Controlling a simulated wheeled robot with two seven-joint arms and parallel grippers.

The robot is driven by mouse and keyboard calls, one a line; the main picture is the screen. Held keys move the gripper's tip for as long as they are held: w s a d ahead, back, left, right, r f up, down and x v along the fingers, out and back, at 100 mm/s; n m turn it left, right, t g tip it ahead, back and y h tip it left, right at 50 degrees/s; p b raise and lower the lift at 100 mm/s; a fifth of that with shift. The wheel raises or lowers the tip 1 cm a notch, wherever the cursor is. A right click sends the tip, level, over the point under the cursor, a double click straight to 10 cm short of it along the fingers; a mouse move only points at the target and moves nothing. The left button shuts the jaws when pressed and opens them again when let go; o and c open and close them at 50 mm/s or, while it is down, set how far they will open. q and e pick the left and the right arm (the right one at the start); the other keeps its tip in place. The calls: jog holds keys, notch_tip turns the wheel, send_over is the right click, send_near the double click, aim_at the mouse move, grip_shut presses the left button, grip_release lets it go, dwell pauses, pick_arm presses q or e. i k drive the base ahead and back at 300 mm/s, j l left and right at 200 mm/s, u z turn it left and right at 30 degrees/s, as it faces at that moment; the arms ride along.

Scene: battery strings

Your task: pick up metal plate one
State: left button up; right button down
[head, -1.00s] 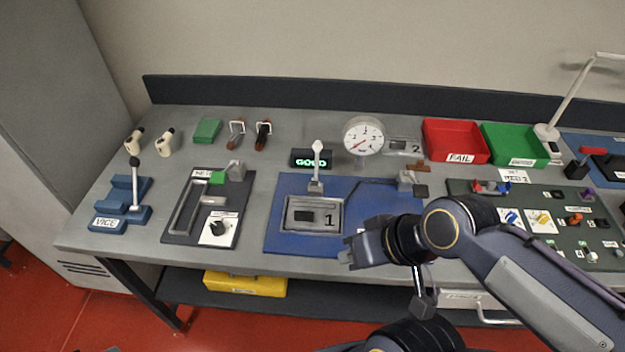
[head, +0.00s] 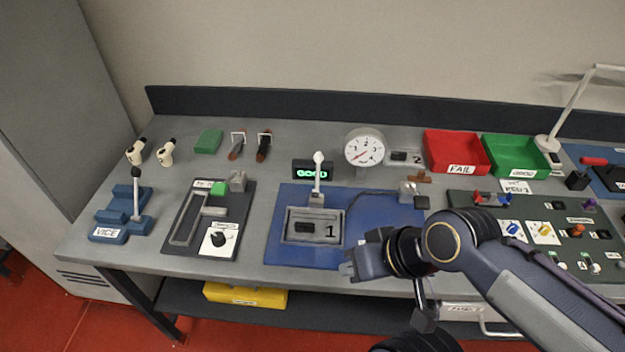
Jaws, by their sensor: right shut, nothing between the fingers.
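Metal plate one (head: 298,236) is a grey plate marked "1" with a dark block on it. It lies flat on the blue mat (head: 282,250), below a small post with a white-topped lever (head: 318,170). My right gripper (head: 347,270) is shut and empty, at the mat's front edge, to the lower right of the plate and apart from it. A second plate marked "2" (head: 416,160) lies at the back beside the round dial gauge (head: 364,149). My left gripper is not in view.
A display reading "GOOD" (head: 313,171) stands behind the plate. A blue vice (head: 110,229) and a dark fixture (head: 180,243) are to the left. A red FAIL bin (head: 456,152) and a green bin (head: 516,155) are at the back right. My right arm covers the front right edge.

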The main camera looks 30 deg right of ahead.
aim_at(307, 225)
jog(key=k+l+u, duration=0.15)
jog(key=l+u, duration=0.25)
jog(key=k+l+u, duration=0.2)
jog(key=l+u, duration=0.2)
jog(key=k+l+u, duration=0.25)
jog(key=l+u, duration=0.15)
